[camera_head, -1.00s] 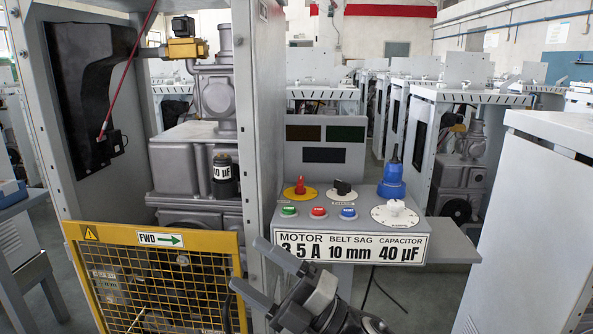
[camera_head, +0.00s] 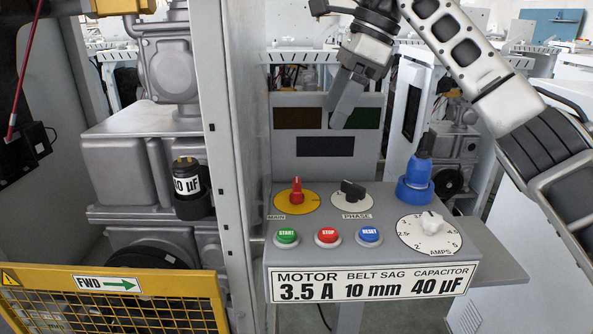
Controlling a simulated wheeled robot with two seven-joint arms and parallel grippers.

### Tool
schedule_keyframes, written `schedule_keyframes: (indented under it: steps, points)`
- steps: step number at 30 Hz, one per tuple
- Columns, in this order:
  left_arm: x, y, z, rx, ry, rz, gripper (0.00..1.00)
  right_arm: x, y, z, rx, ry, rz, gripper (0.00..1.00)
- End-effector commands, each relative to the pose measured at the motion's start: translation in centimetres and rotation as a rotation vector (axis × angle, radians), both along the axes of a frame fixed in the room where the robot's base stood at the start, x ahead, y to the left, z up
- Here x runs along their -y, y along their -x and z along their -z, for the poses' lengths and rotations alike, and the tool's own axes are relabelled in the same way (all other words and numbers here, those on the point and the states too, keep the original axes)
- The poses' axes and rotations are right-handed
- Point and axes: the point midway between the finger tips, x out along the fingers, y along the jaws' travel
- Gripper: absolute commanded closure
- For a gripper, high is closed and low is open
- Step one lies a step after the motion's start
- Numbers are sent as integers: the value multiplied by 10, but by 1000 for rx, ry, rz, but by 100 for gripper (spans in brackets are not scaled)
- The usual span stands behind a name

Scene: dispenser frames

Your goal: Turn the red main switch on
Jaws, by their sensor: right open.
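The red main switch (camera_head: 296,190) is a red knob on a round yellow plate (camera_head: 283,204), at the back left of the grey sloping control panel. Its handle points up and away in the head view, beside a "MAIN" label. My right gripper (camera_head: 342,112) hangs above and behind the panel, in front of the dark display windows, with fingers pointing down. It is open and holds nothing, up and to the right of the red switch and apart from it. One finger partly hides the other. My left gripper is out of view.
A black phase knob (camera_head: 352,190) sits right of the switch. Green start (camera_head: 287,237), red stop (camera_head: 327,236) and blue reset (camera_head: 369,235) buttons lie in front. A white amps dial (camera_head: 430,224) and blue plug (camera_head: 419,170) stand right. A cabinet post (camera_head: 228,170) rises left.

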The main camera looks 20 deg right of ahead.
Motion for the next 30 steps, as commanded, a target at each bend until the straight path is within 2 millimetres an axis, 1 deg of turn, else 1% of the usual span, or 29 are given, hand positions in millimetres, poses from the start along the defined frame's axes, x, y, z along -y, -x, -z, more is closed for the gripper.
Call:
schedule_keyframes:
  steps: [1, 5, 12, 18, 21, 24, 30]
  points:
    - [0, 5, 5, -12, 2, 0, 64, -4, -1, 11, -4, 0, -3, 27]
    - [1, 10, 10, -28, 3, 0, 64, -14, -3, 36, -5, -1, -4, 27]
    - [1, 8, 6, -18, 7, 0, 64, -35, -9, 84, -4, -4, -5, 27]
    - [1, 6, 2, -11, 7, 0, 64, -47, -13, 116, -3, -5, -4, 27]
    - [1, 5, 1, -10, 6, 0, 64, -51, -14, 126, -2, -6, -4, 27]
    - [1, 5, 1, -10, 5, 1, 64, -54, -15, 131, -1, -5, -3, 27]
    - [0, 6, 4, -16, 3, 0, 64, -55, -15, 134, 0, -5, -3, 27]
